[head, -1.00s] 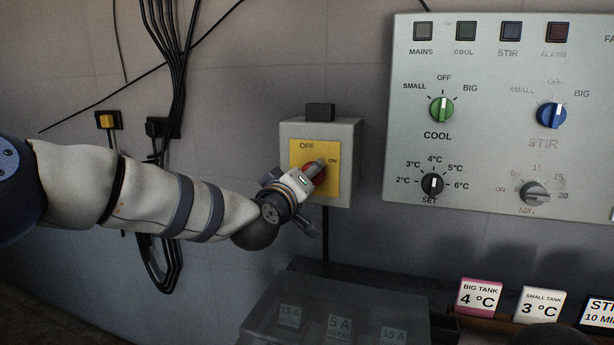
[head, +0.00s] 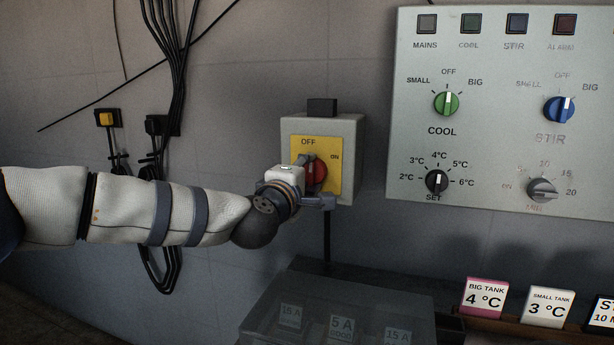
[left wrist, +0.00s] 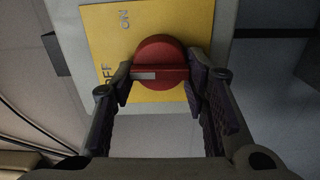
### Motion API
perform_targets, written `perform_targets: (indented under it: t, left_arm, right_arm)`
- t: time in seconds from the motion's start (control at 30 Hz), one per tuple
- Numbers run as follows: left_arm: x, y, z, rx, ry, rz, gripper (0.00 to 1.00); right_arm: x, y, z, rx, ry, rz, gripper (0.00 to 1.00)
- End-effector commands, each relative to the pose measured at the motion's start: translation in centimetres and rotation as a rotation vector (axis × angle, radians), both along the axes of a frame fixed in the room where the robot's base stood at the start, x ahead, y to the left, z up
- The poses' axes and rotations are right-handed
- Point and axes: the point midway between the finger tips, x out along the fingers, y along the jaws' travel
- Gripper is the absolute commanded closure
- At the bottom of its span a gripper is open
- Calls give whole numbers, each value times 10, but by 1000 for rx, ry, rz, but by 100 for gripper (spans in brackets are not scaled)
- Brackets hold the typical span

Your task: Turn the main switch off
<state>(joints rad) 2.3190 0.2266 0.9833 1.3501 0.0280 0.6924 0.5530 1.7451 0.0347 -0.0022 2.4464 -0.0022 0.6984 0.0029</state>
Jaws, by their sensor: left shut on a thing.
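The main switch is a grey box (head: 350,150) with a yellow plate (head: 331,191) marked OFF at the top and ON at the right. Its round red knob (head: 320,172) is partly hidden by my left gripper (head: 308,188). In the left wrist view, the red knob (left wrist: 160,53) has a crossbar with a white mark at one end. My left gripper (left wrist: 160,83) is shut on this bar, a finger at each end. The white mark points to the picture's left, the OFF side of the yellow plate (left wrist: 108,45). My right gripper is not in view.
A control panel (head: 500,150) with lamps and dials is on the wall to the right; its MAINS lamp (head: 427,24) looks dark. A clear fuse box (head: 265,315) sits below the switch. Cards (head: 485,298) stand at lower right. Cables (head: 175,60) hang behind my arm.

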Motion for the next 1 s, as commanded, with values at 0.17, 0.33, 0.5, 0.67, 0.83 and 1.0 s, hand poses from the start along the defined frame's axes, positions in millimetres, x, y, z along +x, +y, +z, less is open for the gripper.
perform_targets:
  t: [0.17, 0.33, 0.5, 0.67, 0.83, 1.0]
  left_arm:
    - [-1, -1, -2, -36, 15, -4, 87]
    - [-1, -2, -1, -50, 18, -4, 87]
    - [-1, -2, -1, -51, 19, -4, 87]
    - [-1, -2, -1, -51, 19, -4, 87]
    - [-1, -1, -1, -50, 17, -3, 39]
    - [0, -1, -1, -49, 17, -2, 39]
  right_arm:
    - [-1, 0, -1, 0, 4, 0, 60]
    - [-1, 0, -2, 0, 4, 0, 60]
    - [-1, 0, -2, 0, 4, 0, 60]
    - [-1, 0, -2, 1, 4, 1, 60]
    - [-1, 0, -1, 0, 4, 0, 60]
    - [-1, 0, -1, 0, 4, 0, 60]
